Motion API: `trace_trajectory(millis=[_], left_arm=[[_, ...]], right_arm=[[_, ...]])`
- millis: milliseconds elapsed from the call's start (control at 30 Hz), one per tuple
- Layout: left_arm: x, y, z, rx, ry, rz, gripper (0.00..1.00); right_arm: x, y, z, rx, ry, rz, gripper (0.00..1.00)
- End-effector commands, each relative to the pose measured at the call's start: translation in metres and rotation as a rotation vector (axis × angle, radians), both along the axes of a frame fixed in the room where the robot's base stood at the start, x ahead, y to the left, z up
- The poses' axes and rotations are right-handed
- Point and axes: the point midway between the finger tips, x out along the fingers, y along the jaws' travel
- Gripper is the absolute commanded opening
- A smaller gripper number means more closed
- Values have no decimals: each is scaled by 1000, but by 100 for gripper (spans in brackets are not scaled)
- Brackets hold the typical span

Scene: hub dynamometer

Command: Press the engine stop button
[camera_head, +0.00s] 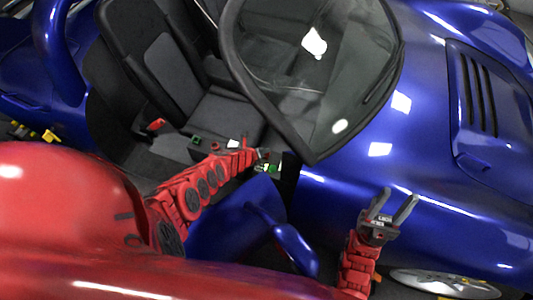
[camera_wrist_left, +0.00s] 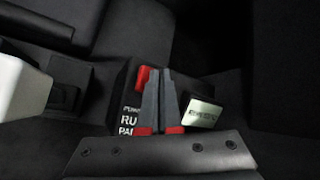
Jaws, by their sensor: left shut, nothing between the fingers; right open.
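My left gripper (camera_head: 262,155) reaches into the open cockpit of a blue car. In the left wrist view its grey fingers (camera_wrist_left: 158,74) are together and empty, over a dark panel or box (camera_wrist_left: 130,104) with partly hidden white lettering. A red piece (camera_wrist_left: 143,77) shows at the fingers' left edge; it may be the stop button, but I cannot tell, nor whether the fingers touch it. A silvery label plate (camera_wrist_left: 202,114) lies to the right. My right gripper (camera_head: 391,204) is open and empty in front of the blue body side.
The car's dark seats (camera_head: 170,75) stand behind the left arm. The windshield (camera_head: 318,60) rises beside the left gripper. Small green (camera_head: 196,141) and red (camera_head: 215,146) pieces sit near the seat. A blue mirror (camera_head: 290,248) lies between the arms.

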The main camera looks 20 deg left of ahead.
Motion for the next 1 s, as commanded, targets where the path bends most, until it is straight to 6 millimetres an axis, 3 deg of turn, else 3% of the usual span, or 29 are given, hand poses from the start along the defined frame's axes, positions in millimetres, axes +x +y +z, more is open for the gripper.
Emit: trace_trajectory(millis=[200, 1000], left_arm=[[0, 0, -9, -1, 0, 1, 0], [0, 0, -11, 0, 1, -1, 0]], right_arm=[[0, 0, -9, 0, 0, 0, 48], [0, 0, -10, 0, 0, 0, 48]])
